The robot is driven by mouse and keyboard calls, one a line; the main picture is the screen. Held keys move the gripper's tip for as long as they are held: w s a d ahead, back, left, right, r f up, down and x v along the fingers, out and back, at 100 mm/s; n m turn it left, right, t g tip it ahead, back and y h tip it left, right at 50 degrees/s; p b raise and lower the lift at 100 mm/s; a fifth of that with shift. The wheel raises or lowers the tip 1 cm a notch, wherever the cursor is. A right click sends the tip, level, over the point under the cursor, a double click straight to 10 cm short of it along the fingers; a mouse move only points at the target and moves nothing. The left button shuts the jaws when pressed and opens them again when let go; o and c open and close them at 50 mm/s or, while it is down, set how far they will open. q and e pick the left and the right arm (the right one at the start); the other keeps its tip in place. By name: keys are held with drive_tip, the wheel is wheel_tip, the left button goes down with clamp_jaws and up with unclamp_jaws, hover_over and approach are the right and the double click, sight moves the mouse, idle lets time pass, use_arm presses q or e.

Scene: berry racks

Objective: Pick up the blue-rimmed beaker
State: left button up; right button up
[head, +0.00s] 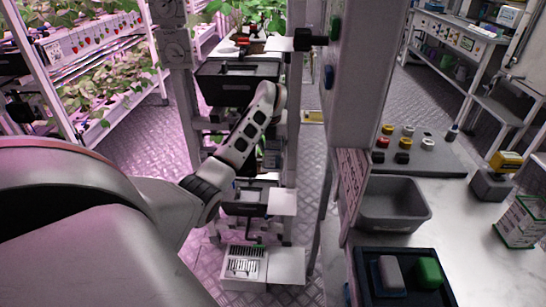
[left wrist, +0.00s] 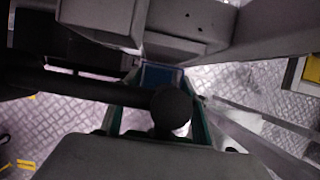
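I cannot make out a blue-rimmed beaker in either view. In the head view my left arm reaches forward to the narrow rack in the middle, and its far end bends down beside the rack. My left gripper (head: 270,140) is mostly hidden there among dark shelf parts, and its fingers cannot be told apart. In the left wrist view a dark rounded part (left wrist: 172,108) and a grey body fill the lower middle, in front of a blue panel (left wrist: 162,76) with green-edged sides. Nothing held is clear. My right gripper is in neither view.
A dark bin (head: 238,82) sits high on the rack; a white slotted box (head: 245,264) is at its foot. A grey post (head: 360,70) stands right of the rack. The right bench holds a grey tub (head: 392,205), a dark tray (head: 372,294) and several small jars. Patterned floor lies open left.

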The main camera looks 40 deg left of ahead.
use_arm(q)
drive_tip(key=c, duration=0.5)
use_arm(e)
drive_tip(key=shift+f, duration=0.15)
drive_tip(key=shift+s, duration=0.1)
use_arm(q)
drive_tip(key=shift+r, duration=0.5)
use_arm(e)
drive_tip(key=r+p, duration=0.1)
drive_tip(key=p, duration=0.1)
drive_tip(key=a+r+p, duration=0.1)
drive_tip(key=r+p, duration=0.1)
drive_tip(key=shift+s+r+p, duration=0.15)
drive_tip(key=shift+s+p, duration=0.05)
drive_tip(key=shift+p, duration=0.15)
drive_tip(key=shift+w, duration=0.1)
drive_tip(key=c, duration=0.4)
use_arm(q)
drive_tip(key=s+d, duration=0.7)
drive_tip(key=s, duration=0.2)
drive_tip(key=s+d, duration=0.4)
drive_tip(key=s, duration=0.1)
drive_tip(key=shift+d+r, duration=0.2)
drive_tip(key=shift+d, duration=0.15)
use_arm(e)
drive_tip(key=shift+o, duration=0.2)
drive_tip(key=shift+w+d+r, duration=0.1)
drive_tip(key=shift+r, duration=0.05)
